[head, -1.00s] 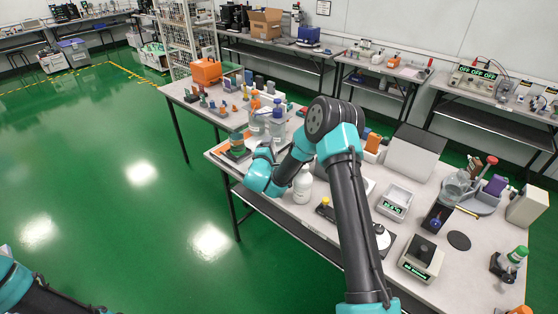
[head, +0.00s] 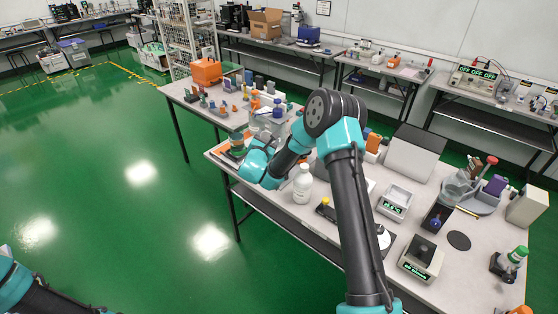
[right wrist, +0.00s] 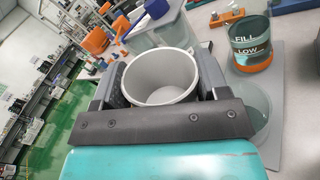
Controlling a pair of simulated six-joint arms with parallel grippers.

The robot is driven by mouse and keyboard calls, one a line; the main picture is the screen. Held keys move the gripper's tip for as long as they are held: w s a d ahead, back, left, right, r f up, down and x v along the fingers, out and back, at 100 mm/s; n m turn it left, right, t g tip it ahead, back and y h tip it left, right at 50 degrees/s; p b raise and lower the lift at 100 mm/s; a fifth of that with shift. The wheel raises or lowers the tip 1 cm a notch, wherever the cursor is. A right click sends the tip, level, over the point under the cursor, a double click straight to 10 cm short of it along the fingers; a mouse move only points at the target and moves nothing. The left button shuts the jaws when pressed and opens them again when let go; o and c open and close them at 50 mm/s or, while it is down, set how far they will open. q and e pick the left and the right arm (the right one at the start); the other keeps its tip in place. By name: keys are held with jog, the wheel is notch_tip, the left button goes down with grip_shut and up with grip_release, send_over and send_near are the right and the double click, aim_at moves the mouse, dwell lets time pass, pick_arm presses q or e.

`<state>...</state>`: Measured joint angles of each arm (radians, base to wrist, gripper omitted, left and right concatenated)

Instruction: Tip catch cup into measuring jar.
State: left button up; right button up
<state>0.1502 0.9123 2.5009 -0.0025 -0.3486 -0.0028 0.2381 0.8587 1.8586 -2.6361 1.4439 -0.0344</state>
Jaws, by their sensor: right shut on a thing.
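A pale grey-white catch cup (right wrist: 160,77) sits between the fingers of my right gripper (right wrist: 160,84). It is shut on the cup, which looks empty, its open top facing the camera. In the head view my right wrist (head: 262,165) hides the cup. A clear jar with FILL and LOW markings and an orange band (right wrist: 250,44), which looks like the measuring jar, stands just right of the gripper in the right wrist view. It also shows in the head view (head: 237,142). Cup and jar are apart. My left gripper is out of view; only its arm shows.
A clear vessel (right wrist: 259,106) stands beside the right finger, partly hidden. A clear container with a blue top (right wrist: 158,28) is behind the cup. A white bottle (head: 302,184) stands near the table's front edge. The bench's right side holds scales and other gear.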

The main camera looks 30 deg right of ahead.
jog(key=n, duration=0.1)
jog(key=r+n, duration=0.1)
jog(key=shift+w+a+r+n, duration=0.1)
jog(key=shift+w+n, duration=0.05)
jog(key=shift+n, duration=0.25)
jog(key=shift+r, duration=2.5)
jog(key=s+a+f+n+t+y, duration=0.1)
jog(key=s+a, duration=0.4)
jog(key=a, duration=0.6)
jog(key=s+a+f+n+t+y, duration=0.2)
jog(key=s+a+y, duration=0.2)
jog(key=a, duration=0.7)
jog(key=s+a+f+n+t+y, duration=0.1)
jog(key=s+a+f+n+y, duration=0.1)
jog(key=s+a, duration=0.4)
jog(key=a, duration=0.5)
jog(key=shift+f+n+y, duration=0.3)
